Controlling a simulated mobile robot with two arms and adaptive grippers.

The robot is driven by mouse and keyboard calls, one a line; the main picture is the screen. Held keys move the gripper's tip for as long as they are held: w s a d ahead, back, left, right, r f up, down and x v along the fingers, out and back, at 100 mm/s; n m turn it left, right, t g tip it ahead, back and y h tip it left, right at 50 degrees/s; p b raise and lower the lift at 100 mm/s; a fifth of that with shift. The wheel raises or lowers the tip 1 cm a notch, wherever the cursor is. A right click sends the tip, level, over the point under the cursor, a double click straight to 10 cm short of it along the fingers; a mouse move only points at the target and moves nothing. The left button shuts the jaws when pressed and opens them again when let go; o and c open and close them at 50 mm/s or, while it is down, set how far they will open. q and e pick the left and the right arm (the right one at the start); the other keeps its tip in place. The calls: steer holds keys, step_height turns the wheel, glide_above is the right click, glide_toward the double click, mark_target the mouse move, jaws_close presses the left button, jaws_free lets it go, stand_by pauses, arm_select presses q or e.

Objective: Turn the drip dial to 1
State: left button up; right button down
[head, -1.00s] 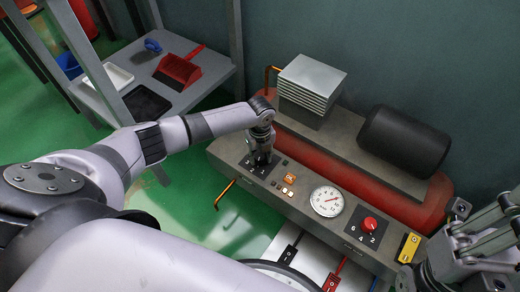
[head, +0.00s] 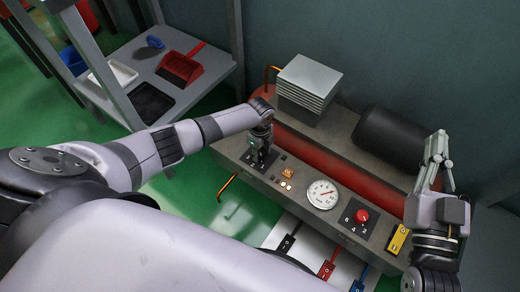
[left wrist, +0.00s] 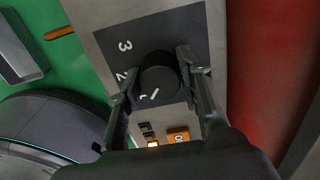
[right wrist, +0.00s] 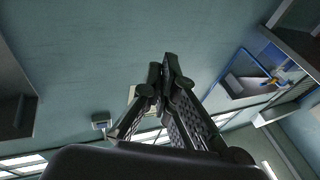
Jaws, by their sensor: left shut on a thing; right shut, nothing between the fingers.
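A black round dial (left wrist: 160,74) sits on a dark plate (left wrist: 118,37) with white numbers; 3 and 2 are readable. White marks show at the dial's lower edge, but I cannot clearly tell pointer from number there. My left gripper (left wrist: 158,78) is shut on the dial, one finger on each side. In the head view my left gripper (head: 261,156) reaches down to the left end of the grey panel (head: 300,203) and mostly hides the dial. My right gripper (head: 437,150) is shut and empty, raised above the panel's right end; it also shows in the right wrist view (right wrist: 167,62).
The panel also carries an orange lit button (head: 287,173), a white gauge (head: 322,194), a red knob (head: 361,216) and a yellow switch plate (head: 398,239). A black cylinder (head: 385,138) and finned grey block (head: 310,80) stand behind. A shelf (head: 185,100) stands at left.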

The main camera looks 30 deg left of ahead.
mark_target(260, 152)
stand_by(0.4)
arm_select(q)
steer(key=o, duration=1.2)
steer(key=shift+c, duration=0.2)
step_height(260, 152, up, 12)
